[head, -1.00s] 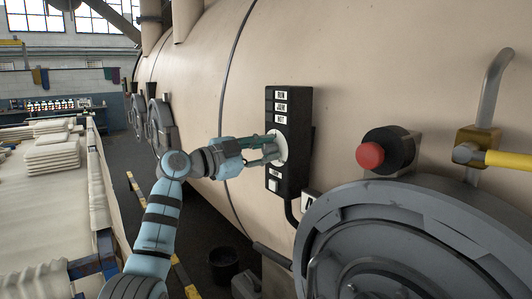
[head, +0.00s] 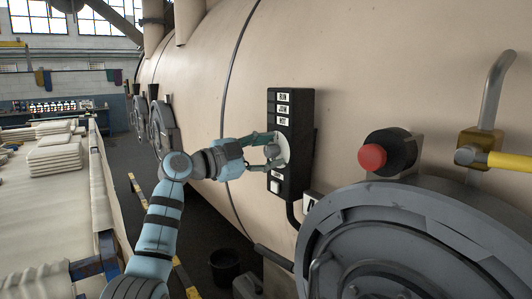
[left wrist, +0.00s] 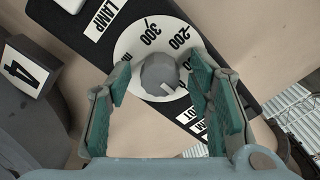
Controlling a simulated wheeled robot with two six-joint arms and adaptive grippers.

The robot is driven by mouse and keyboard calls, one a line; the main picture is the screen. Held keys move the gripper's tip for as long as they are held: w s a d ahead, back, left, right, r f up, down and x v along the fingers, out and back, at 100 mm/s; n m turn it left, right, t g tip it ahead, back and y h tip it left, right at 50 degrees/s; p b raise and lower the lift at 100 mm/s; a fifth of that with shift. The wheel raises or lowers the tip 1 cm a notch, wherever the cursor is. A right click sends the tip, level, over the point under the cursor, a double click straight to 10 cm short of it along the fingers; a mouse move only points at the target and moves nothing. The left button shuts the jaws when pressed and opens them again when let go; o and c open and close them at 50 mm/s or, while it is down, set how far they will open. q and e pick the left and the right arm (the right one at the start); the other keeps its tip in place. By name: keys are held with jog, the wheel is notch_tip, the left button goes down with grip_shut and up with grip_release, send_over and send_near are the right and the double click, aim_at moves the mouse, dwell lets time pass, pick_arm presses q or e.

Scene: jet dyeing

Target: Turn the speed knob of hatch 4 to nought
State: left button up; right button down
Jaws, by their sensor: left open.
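In the wrist view the mark points down and slightly right. The dial sits on a black control box (head: 297,182) on the beige vessel. A plate with "4" (left wrist: 30,72) is beside it. My left gripper (left wrist: 160,81) is open, its teal fingers either side of the knob, apart from it as far as I can see. The head view shows this gripper (head: 269,152) at the dial. My right gripper is not in view.
A red push button (head: 372,157) and a yellow-handled valve (head: 480,156) are to the right. A large grey round hatch (head: 410,245) fills the lower right. A black bucket (head: 224,264) stands on the floor below. White fabric (head: 55,155) lies at left.

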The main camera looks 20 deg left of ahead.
pick_arm(q)
jog(key=v, duration=1.2)
